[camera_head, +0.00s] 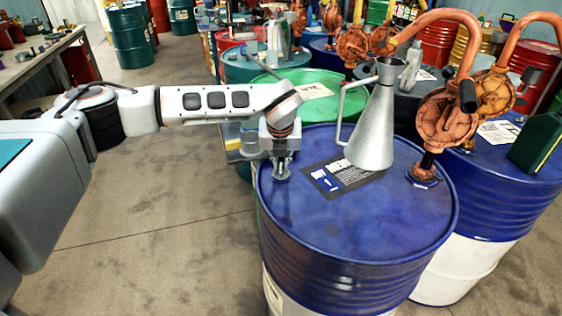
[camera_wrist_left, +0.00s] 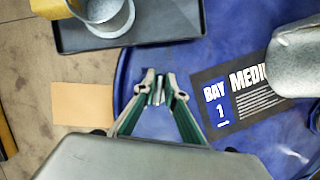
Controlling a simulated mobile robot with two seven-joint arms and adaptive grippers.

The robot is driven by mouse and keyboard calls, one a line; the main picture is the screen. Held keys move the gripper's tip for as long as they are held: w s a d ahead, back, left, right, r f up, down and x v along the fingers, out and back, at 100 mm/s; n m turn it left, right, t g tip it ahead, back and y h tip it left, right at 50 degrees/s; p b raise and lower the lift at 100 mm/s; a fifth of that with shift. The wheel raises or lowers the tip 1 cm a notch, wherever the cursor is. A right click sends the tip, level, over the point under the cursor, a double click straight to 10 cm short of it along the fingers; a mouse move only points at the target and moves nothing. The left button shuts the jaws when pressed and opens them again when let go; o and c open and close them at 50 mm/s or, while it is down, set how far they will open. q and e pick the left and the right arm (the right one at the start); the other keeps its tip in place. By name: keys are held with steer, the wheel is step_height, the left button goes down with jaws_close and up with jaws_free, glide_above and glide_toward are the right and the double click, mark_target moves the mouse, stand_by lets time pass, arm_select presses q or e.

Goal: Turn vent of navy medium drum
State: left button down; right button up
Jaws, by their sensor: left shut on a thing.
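The navy drum (camera_head: 370,225) stands upright in the middle of the head view, with a label (camera_head: 340,178) on its top; in the wrist view the label (camera_wrist_left: 240,98) reads "BAY 1" and "MEDI…". My left gripper (camera_head: 282,174) points down at the left part of the drum top, near the rim. In the left wrist view its green-padded fingers (camera_wrist_left: 157,90) close on a small metallic piece, the vent (camera_wrist_left: 157,97), of which only a little shows between the tips. In the head view the vent is hidden by the gripper. My right gripper is out of view.
A grey metal pouring can (camera_head: 376,125) stands on the drum top right of the label. A rusty hand pump (camera_head: 445,118) rises from the drum's right side. A green drum (camera_head: 320,98) stands behind; another navy drum (camera_head: 500,195) stands right. Open floor (camera_head: 150,225) lies left.

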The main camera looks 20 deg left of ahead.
arm_select(q)
steer(key=shift+m, duration=0.3)
steer(key=m+h, duration=0.1)
steer(key=m, duration=0.3)
steer(key=shift+d+h, duration=0.1)
steer(key=shift+h, duration=0.3)
steer(key=m+h, duration=0.1)
steer(key=m, duration=0.3)
steer(key=shift+d+r+m+h+p, duration=0.1)
steer(key=shift+d+m+h+p, duration=0.1)
steer(key=shift+m+h+p, duration=0.15)
steer(key=m+g+h+p, duration=0.1)
steer(key=m, duration=0.3)
steer(key=shift+d, duration=0.15)
steer(key=shift+s+m+g+h, duration=0.15)
steer(key=shift+m+g+h, duration=0.25)
steer(key=shift+m, duration=0.7)
steer(key=shift+s+m+g+h, duration=0.15)
steer(key=shift+m+g, duration=0.35)
steer(key=shift+m, duration=0.55)
steer(key=shift+d, duration=0.1)
steer(key=c, duration=2.1)
jaws_free()
